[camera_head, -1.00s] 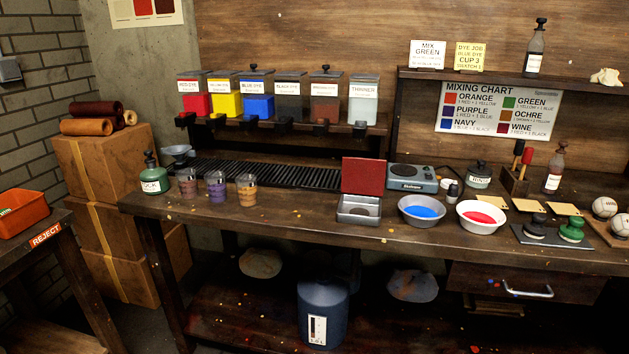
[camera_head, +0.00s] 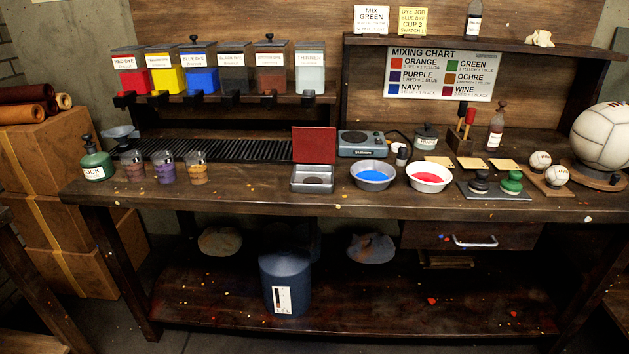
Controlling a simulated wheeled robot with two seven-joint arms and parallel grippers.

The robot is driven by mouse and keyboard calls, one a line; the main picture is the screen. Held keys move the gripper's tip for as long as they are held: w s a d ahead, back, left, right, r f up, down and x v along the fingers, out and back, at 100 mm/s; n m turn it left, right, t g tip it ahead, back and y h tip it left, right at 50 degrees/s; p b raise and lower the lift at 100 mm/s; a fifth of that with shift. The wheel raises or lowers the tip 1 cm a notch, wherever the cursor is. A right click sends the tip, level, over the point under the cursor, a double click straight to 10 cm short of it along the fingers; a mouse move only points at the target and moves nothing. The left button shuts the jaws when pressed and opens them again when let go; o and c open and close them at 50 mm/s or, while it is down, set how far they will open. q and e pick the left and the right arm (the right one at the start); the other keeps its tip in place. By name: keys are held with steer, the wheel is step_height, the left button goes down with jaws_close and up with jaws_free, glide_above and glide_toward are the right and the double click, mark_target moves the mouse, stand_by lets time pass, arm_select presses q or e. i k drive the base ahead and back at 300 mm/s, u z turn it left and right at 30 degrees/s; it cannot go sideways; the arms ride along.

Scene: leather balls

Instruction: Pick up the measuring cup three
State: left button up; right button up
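Three measuring cups stand upright in a row near the left front of the workbench. The yellow card (camera_head: 413,21) on the shelf reads "DYE JOB, BLUE DYE, CUP 3". Neither of my grippers is in view.
A green bottle (camera_head: 96,160) stands left of the cups and a drip grate (camera_head: 225,150) lies behind them. Dye dispensers (camera_head: 196,76) sit above. An open metal box (camera_head: 312,178), a blue-dye bowl (camera_head: 373,176) and a red-dye bowl (camera_head: 429,177) stand to the right.

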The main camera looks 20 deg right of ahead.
mark_target(195, 162)
steer(key=k, duration=0.4)
steer(key=u, duration=0.9)
steer(key=i, duration=1.2)
steer(key=z, duration=0.45)
